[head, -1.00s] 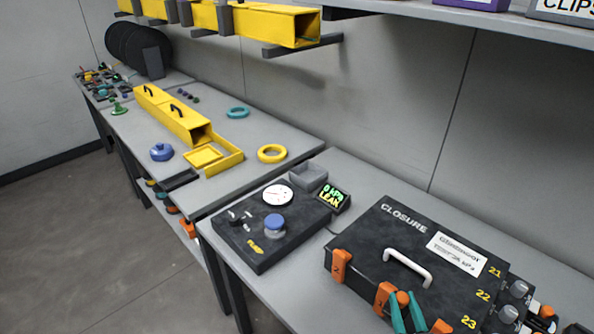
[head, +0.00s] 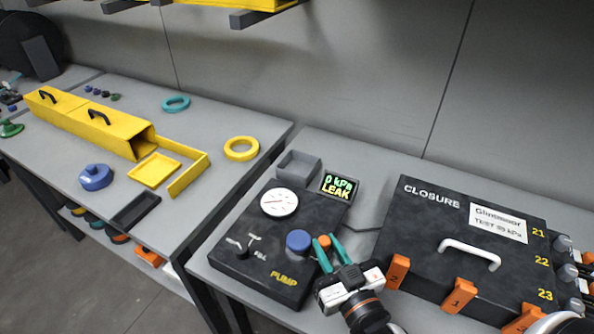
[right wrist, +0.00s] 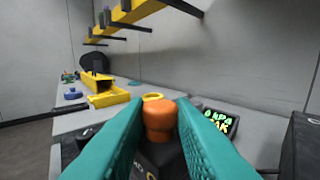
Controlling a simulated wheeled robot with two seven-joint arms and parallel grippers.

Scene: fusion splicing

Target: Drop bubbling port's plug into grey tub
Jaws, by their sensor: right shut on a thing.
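My right gripper (head: 323,244) has teal fingers shut on a small orange plug (head: 324,241), held just right of the pump unit's blue knob (head: 298,241). In the right wrist view the orange plug (right wrist: 159,120) sits upright between the fingers. The grey tub (head: 298,168) is a small open box behind the pump unit, left of the display. The plug is in front of the tub and apart from it. The black closure box (head: 430,235) has ports labelled 21, 22 and 23 on its right side, partly cut off. No bubbles can be made out. My left gripper is out of view.
The pump unit (head: 240,240) carries a round gauge (head: 279,202). The display (head: 339,185) beside the tub reads 0 kPa LEAK. The closure has a white handle (head: 470,252) and orange clamps (head: 397,271). A yellow ring (head: 241,148) lies on the left bench.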

